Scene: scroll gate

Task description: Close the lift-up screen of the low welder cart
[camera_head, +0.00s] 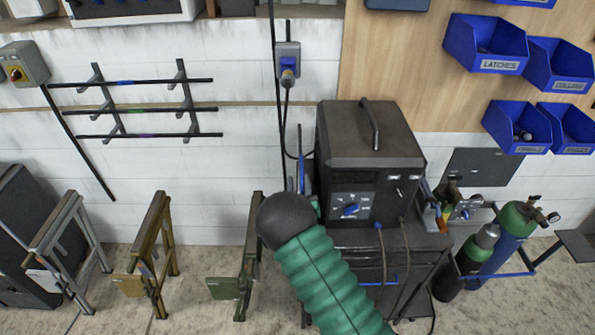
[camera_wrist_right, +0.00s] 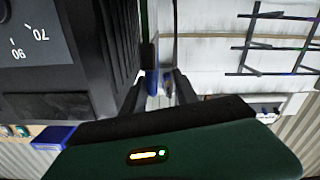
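The dark welder (camera_head: 370,140) stands on its low cart (camera_head: 425,240), right of centre in the head view. A thin blue bar (camera_head: 380,282) crosses the cart's dark front, partly behind my green-sleeved right arm; I cannot tell how far the screen is open. My right gripper is hidden behind the arm's black round end in the head view. In the right wrist view its two dark fingers (camera_wrist_right: 160,90) are apart beside the welder's dark side (camera_wrist_right: 85,40). A blue part (camera_wrist_right: 152,82) shows between or beyond them, not clearly gripped. My left gripper is not in view.
Green-topped gas cylinders (camera_head: 515,220) stand right of the cart. Folding metal stands (camera_head: 155,255) stand on the floor to the left. A cable hangs from a wall socket (camera_head: 288,65) behind the welder. Blue bins (camera_head: 485,45) hang at upper right. Floor left of the cart is partly clear.

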